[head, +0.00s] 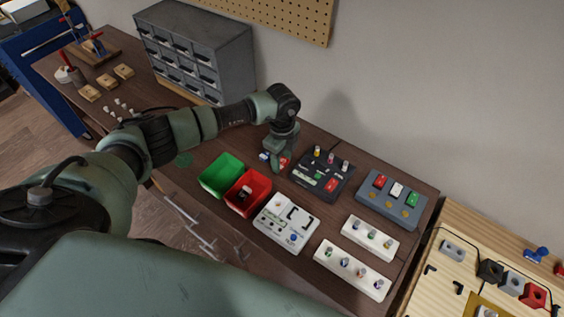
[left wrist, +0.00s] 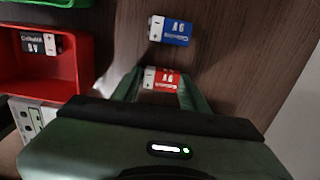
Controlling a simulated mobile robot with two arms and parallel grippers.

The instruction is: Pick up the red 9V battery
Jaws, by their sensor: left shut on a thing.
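The red 9V battery (left wrist: 161,80) sits between the fingertips of my left gripper (left wrist: 158,88) in the left wrist view, with its white terminal end to the left. The gripper is shut on it. In the head view my left gripper (head: 278,160) reaches down to the wooden table, and a bit of the red battery (head: 285,162) shows beside the fingers. Whether the battery touches the table is hard to tell. My right gripper is not in view.
A blue 9V battery (left wrist: 170,31) lies close by on the table. A green bin (head: 221,175) and a red bin (head: 248,192) holding a black battery (left wrist: 42,43) stand near. A dark pedal board (head: 322,175) and a white tester (head: 287,222) are to the right.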

